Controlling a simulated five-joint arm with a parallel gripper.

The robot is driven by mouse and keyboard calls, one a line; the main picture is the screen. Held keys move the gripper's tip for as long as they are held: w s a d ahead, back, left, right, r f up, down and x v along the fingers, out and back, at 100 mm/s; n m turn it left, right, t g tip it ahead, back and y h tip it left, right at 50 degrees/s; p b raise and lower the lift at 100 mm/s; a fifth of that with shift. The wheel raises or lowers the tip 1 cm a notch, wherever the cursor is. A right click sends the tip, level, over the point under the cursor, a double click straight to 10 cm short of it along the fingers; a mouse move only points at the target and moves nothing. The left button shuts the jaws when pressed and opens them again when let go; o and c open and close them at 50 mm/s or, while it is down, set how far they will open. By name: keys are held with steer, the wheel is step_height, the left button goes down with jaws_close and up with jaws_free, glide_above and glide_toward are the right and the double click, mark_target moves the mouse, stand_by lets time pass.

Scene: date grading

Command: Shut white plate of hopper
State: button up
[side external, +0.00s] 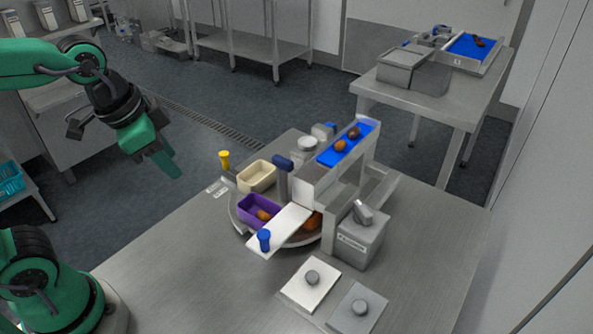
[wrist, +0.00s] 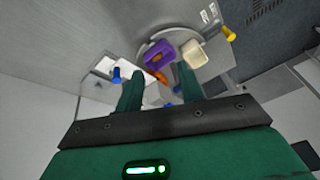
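A white plate (side external: 283,228) with a blue knob (side external: 264,239) sticks out from the lower front of the hopper (side external: 322,184), slanting over the turntable beside the purple tray. In the wrist view the plate (wrist: 104,66) and its blue knob (wrist: 117,74) lie left of my fingers. My gripper (side external: 168,167) hangs in the air at the left of the side view, well apart from the plate. In the wrist view its two fingers (wrist: 160,74) stand apart with nothing held between them. The join between plate and hopper is partly hidden.
The hopper's blue channel (side external: 330,156) holds two dates. A purple tray (side external: 243,212) with a date and a cream tray (side external: 246,182) sit on the turntable. A yellow knob (side external: 224,160), dark blue handle (side external: 283,163) and grey box (side external: 356,246) stand near. The front left tabletop is clear.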

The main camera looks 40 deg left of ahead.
steer(key=w+d+f+m+g, duration=0.2)
steer(key=w+d+m, duration=0.2)
steer(key=d+m, duration=0.4)
steer(key=m+g, duration=0.2)
steer(key=m, duration=0.5)
glide_above(264, 234)
steer(key=a, duration=0.1)
step_height(264, 234, down, 4)
steer(key=shift+r+y, duration=0.1)
steer(key=shift+y, duration=0.2)
steer(key=shift+d+f+m, duration=0.3)
steer(key=shift+d+f, duration=0.05)
steer(key=shift+d, duration=0.2)
steer(key=shift+f, duration=3.9)
jaws_close()
